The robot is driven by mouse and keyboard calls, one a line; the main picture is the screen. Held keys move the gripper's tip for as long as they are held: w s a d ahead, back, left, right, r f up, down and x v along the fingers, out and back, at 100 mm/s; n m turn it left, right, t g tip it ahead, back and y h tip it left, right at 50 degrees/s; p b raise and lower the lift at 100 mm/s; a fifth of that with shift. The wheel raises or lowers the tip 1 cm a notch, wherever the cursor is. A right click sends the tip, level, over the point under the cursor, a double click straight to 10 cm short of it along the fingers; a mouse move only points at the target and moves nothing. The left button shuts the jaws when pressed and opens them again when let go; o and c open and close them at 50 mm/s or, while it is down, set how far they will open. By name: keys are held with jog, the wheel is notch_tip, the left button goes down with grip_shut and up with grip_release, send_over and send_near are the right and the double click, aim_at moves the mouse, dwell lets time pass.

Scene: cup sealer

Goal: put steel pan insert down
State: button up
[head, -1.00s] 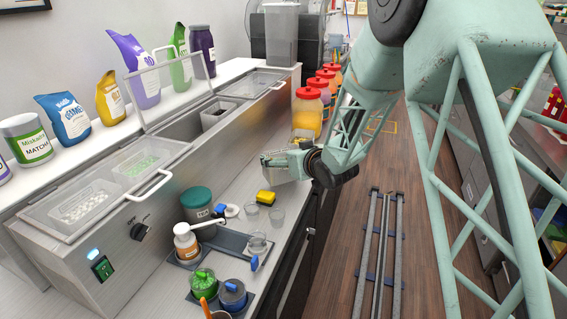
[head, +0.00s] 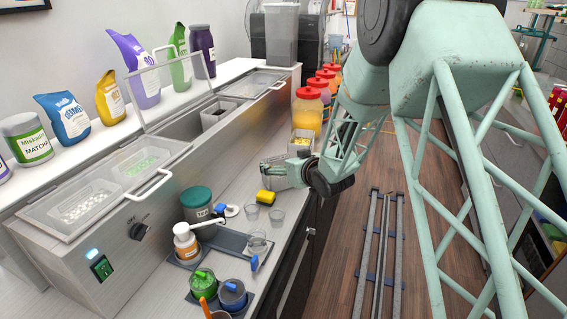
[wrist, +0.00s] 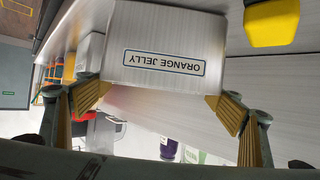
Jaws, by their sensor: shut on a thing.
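The steel pan insert (wrist: 165,45), labelled "ORANGE JELLY", fills the middle of the wrist view, where the label reads upside down. My gripper (wrist: 163,100) is shut on it, with one yellow-padded finger at each side. In the head view my gripper (head: 288,172) and the pan are over the counter, right of the steel topping unit and just behind the yellow sponge. Whether the pan's base touches the counter cannot be told.
The yellow sponge (head: 266,197) and clear cups (head: 276,215) lie nearer on the counter (head: 228,178). Another pan with yellowish contents (head: 301,144) and red-lidded jars (head: 307,112) stand behind. The steel topping unit (head: 175,180) borders the left.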

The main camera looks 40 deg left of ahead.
jog(key=shift+f, duration=0.15)
jog(key=o, duration=1.2)
jog(key=shift+r, duration=0.2)
jog(key=shift+v, duration=6)
jog(key=shift+f, duration=0.15)
